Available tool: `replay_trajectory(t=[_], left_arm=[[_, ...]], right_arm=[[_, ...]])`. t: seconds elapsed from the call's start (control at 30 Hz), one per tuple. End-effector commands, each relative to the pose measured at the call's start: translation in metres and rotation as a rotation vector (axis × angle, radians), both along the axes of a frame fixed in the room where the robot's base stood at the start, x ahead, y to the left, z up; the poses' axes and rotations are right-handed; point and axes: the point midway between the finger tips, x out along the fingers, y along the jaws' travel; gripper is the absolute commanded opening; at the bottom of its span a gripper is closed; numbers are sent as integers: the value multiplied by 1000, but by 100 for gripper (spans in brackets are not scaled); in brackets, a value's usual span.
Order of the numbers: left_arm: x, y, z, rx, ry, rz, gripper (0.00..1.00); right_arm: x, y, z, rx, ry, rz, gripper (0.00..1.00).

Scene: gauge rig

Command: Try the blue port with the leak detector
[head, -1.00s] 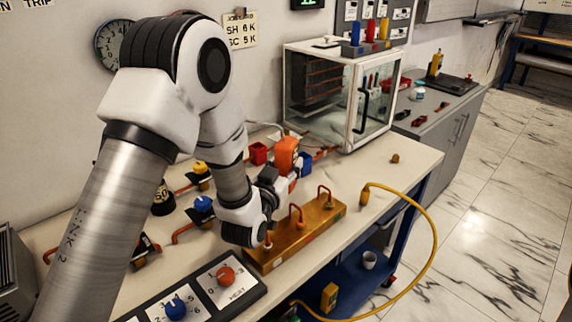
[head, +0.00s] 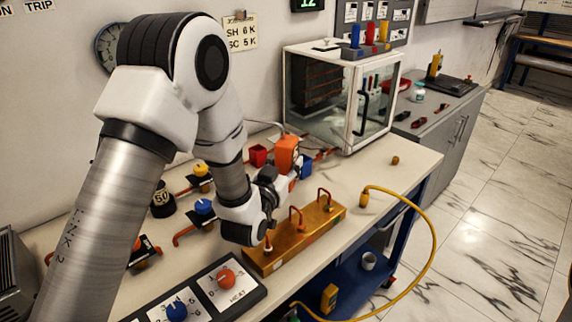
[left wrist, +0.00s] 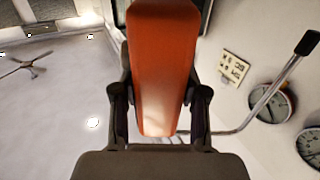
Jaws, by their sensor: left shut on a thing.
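My left gripper (head: 276,182) is shut on an orange device, which I take for the leak detector (head: 287,152), and holds it upright above the table. In the left wrist view the orange body (left wrist: 160,65) stands between the fingers of my left gripper (left wrist: 158,108). A thin grey rod with a black tip (left wrist: 307,43) shows to its right; I cannot tell whether it belongs to the device. A brass block (head: 305,232) with copper loops lies in front of the gripper. I cannot make out a blue port on it. My right gripper is not in view.
A blue-knobbed valve (head: 203,206) and a yellow-knobbed valve (head: 201,171) stand left of the arm. A glass cabinet (head: 345,95) stands behind. A yellow hose (head: 433,235) loops off the right edge.

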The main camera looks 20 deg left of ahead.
Motion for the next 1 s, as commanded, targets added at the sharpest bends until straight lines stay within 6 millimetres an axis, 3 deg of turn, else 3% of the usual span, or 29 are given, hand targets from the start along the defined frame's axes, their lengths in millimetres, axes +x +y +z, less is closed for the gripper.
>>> replay_trajectory(t=[0.03,0.63,1.0], left_arm=[[0,0,11,0,-3,0,0],[0,0,67,0,-3,0,0],[0,0,68,0,-3,0,0]], right_arm=[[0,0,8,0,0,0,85],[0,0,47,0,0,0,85],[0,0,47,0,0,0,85]])
